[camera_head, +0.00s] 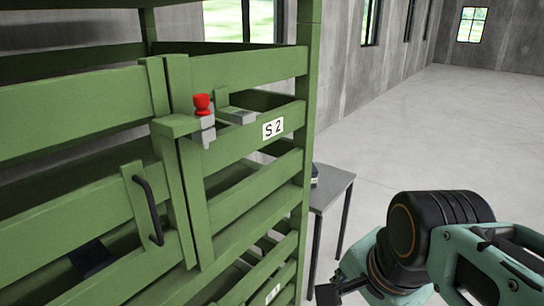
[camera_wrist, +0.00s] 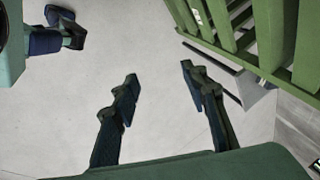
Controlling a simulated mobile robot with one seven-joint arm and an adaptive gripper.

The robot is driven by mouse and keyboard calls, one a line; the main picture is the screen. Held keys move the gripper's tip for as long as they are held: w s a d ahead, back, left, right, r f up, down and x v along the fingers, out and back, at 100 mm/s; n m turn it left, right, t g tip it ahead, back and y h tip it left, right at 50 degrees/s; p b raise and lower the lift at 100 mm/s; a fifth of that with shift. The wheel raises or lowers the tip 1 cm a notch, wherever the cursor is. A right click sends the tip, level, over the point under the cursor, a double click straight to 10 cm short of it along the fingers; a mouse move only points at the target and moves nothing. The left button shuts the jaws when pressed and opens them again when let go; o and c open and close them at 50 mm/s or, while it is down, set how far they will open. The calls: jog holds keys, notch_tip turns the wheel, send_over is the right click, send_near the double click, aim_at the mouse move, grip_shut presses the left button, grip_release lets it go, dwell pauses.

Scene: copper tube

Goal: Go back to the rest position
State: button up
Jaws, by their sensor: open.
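My gripper (camera_wrist: 160,80) shows in the wrist view with its two dark fingers well apart and nothing between them. Pale floor lies beyond the fingertips. In the head view my arm is at the lower right, in front of and to the right of the green slatted rack (camera_head: 85,102), apart from it. The gripper itself is mostly cut off there. The rack also shows at the upper right of the wrist view (camera_wrist: 283,38). No copper tube can be made out in either view.
A grey table (camera_head: 330,188) stands behind the rack's right post. Open concrete floor (camera_head: 440,130) stretches to the right and back.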

notch_tip(320, 180, up, 10)
jog(key=n+t+p, duration=0.1)
jog(key=n+p, duration=0.6)
jog(key=n, duration=0.4)
jog(key=shift+s+a+p, duration=0.15)
jog(key=shift+a+p, duration=0.1)
jog(key=shift+p, duration=0.1)
jog(key=shift+r, duration=0.1)
